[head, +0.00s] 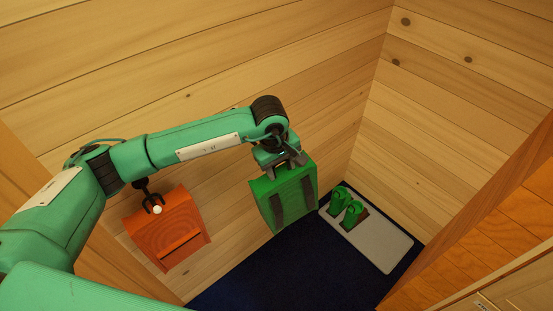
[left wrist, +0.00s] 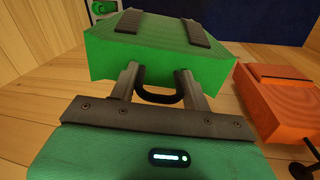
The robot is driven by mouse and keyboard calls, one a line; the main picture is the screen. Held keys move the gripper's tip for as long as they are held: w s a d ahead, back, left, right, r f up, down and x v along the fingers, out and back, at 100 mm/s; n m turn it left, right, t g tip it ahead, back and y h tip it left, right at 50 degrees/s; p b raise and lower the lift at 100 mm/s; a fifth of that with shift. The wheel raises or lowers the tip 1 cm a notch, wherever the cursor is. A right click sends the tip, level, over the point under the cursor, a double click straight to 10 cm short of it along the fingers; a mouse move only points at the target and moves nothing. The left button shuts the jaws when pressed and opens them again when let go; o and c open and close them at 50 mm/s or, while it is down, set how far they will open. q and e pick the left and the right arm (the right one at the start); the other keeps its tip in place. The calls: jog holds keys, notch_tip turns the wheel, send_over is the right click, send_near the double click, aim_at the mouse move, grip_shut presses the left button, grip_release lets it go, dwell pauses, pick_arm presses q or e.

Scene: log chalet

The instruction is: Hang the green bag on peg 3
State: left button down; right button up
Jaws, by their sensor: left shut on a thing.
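The green bag (head: 283,196), a boxy bag with two dark straps, hangs from my left gripper (head: 287,163) in front of the log wall. In the left wrist view the green bag (left wrist: 160,55) shows beyond the fingers. Its black handle (left wrist: 160,97) lies between the fingers of my left gripper (left wrist: 160,72), which is shut on it. A dark peg (head: 150,198) with a white tip is on the wall at the orange bag. I see no number on it. No other peg shows clearly; my arm and the green bag cover part of the wall. My right gripper is not in view.
An orange bag (head: 168,232) hangs at the dark peg, left of the green bag. Green shoes (head: 352,214) stand on a grey tray (head: 385,249) at the right, on a dark blue floor mat (head: 285,283). A wooden side wall (head: 440,130) closes the right.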

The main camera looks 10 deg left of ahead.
pick_arm(q)
jog(key=w+a+n, duration=0.1)
jog(key=w+f+n, duration=0.1)
jog(key=w, duration=0.1)
jog(key=shift+w+a, duration=0.1)
jog(key=shift+a, duration=0.3)
jog(key=shift+w+a+f+p, duration=0.2)
jog(key=shift+w+a+p, duration=0.05)
jog(key=shift+w+a, duration=0.95)
jog(key=shift+w+a+f+p, duration=0.15)
jog(key=shift+w+a+p, duration=0.1)
jog(key=shift+w+a, duration=0.9)
jog(key=shift+w+a+p, duration=0.15)
jog(key=shift+w+a, duration=0.2)
jog(key=shift+a, duration=0.45)
jog(key=shift+w+a+p, duration=0.15)
jog(key=shift+w+a, duration=0.2)
jog(key=shift+a, duration=0.4)
jog(key=shift+w+a+f+b, duration=0.4)
jog(key=shift+a+f+b, duration=0.1)
jog(key=shift+b, duration=0.85)
